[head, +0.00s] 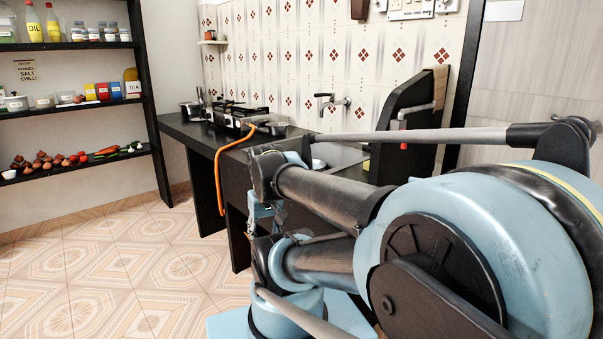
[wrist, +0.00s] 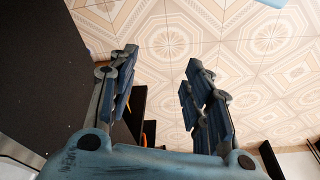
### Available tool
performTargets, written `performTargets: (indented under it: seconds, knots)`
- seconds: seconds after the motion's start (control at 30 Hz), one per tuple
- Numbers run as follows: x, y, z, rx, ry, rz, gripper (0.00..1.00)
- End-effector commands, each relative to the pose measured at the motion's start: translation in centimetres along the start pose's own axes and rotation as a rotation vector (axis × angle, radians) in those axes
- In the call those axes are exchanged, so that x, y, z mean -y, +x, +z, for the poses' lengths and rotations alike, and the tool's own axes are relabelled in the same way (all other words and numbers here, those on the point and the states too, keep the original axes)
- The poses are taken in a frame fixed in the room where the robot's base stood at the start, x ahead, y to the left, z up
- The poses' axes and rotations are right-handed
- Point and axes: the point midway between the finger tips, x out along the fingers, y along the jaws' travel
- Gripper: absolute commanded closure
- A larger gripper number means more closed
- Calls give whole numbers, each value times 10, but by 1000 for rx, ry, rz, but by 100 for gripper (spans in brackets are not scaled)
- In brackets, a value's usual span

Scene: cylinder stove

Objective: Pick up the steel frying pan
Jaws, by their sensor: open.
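I cannot make out the steel frying pan for certain. In the head view, a grey metal item (head: 270,129) sits by the right end of the black gas stove (head: 232,113), partly behind my arm; it is too small to name surely. A steel pot (head: 190,111) stands on the counter left of the stove. My gripper (wrist: 160,68) is open and empty in the wrist view, its blue fingers spread above the tiled floor. In the head view it hangs low beside the counter front, partly hidden by my arm.
The dark counter (head: 176,127) also fills the left of the wrist view (wrist: 45,75), close to one finger. An orange hose (head: 218,180) hangs from the stove. Stocked shelves (head: 75,102) stand at left. The tiled floor (head: 110,260) is clear.

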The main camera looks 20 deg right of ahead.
Motion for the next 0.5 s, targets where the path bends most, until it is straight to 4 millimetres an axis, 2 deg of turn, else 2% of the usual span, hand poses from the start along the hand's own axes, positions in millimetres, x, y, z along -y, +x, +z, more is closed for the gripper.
performTargets:
  seconds: [0.17,0.5]
  knots:
    - [0,-25,-42,-6,103,-32,55]
    - [-12,-66,-149,-19,364,-113,55]
